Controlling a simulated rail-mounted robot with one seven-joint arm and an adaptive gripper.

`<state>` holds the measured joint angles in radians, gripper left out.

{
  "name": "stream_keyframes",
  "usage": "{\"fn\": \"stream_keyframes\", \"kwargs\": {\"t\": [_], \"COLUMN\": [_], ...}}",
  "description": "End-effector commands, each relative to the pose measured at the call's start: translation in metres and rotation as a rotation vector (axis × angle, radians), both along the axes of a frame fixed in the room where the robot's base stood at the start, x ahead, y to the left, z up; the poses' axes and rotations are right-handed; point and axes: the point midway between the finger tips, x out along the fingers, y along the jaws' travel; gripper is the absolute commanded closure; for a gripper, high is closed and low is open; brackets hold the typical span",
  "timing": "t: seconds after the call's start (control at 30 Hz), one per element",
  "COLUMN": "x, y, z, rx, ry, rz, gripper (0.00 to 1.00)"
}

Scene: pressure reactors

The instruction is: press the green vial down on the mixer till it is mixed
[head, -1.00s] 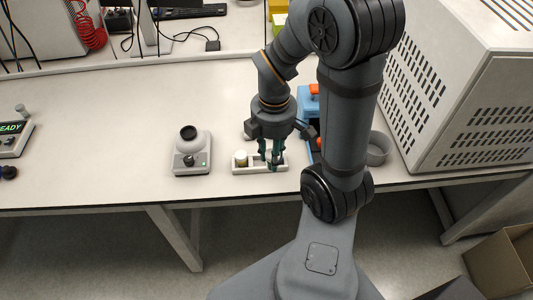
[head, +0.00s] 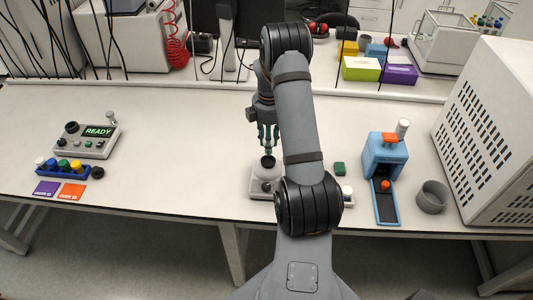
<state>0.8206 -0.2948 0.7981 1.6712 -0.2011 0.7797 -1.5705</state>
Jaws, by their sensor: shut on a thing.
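The mixer (head: 262,181) is a light grey box with a dark round cup (head: 268,161) on top, on the bench left of my arm. My gripper (head: 268,146) points straight down over this cup, with its fingertips just above or at it. It is shut on the green vial, which is mostly hidden between the dark green fingers. I cannot tell whether the vial touches the cup. My arm hides the right part of the mixer.
A white vial rack (head: 348,198) shows partly behind my arm. A green block (head: 340,168), a blue device (head: 385,155) and a grey bowl (head: 432,196) stand to the right. A console reading READY (head: 87,138) and a blue vial rack (head: 63,171) are at left.

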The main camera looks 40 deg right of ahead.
Motion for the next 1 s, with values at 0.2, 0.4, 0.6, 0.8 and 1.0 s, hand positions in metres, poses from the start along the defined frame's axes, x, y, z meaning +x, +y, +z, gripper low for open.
{"fn": "stream_keyframes", "kwargs": {"t": [0.2,0.4,0.6,0.8,1.0], "x": [0.004,0.004,0.004,0.005,0.005], "y": [-0.003,-0.002,-0.002,-0.003,-0.002], "z": [0.002,-0.010,-0.028,-0.038,-0.038], "rx": [0.001,0.001,0.001,0.000,0.000], "ry": [0.001,0.001,0.001,0.000,0.000], "rz": [0.092,0.106,0.106,0.105,0.105], "gripper": [0.98,0.98,0.98,0.98,0.98]}}
